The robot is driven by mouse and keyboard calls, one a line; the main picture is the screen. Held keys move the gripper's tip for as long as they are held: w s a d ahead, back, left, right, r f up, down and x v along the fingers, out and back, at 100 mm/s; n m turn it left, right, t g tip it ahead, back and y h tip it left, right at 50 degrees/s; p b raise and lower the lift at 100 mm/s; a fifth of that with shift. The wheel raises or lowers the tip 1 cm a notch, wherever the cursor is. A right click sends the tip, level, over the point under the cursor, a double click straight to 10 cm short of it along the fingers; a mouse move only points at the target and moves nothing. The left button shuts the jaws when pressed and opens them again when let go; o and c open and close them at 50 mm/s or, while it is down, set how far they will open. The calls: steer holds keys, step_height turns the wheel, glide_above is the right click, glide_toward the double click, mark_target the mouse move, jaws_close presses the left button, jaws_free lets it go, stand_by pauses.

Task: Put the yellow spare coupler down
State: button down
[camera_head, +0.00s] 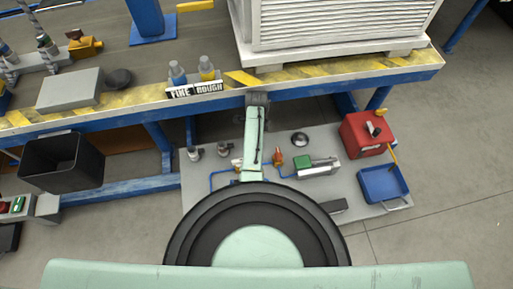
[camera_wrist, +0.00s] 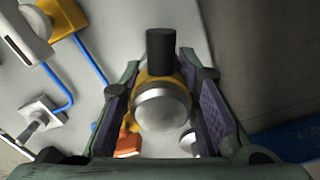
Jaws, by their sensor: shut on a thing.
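In the wrist view my gripper (camera_wrist: 162,105) is shut on the yellow spare coupler (camera_wrist: 149,86). The coupler has a yellow body, a round silver end facing the camera and a black cylinder on its far side. The purple finger pads lie on its left and right. It is held over a light grey board (camera_wrist: 125,40); whether it touches anything below cannot be told. In the head view my arm covers the gripper, and I cannot make out the held coupler there.
In the head view the grey board (camera_head: 335,180) on the floor carries fittings, blue hoses, a red box (camera_head: 366,134) and a blue tray (camera_head: 383,184). A workbench (camera_head: 350,67) stands behind it, with a black bin (camera_head: 60,163) at left. Open floor lies right.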

steer(key=shift+f+b, duration=2)
steer(key=shift+r, duration=0.15)
steer(key=c, duration=1.2)
jaws_free()
step_height(320, 180, up, 8)
steer(key=shift+f+p, duration=0.25)
steer(key=shift+p, duration=0.45)
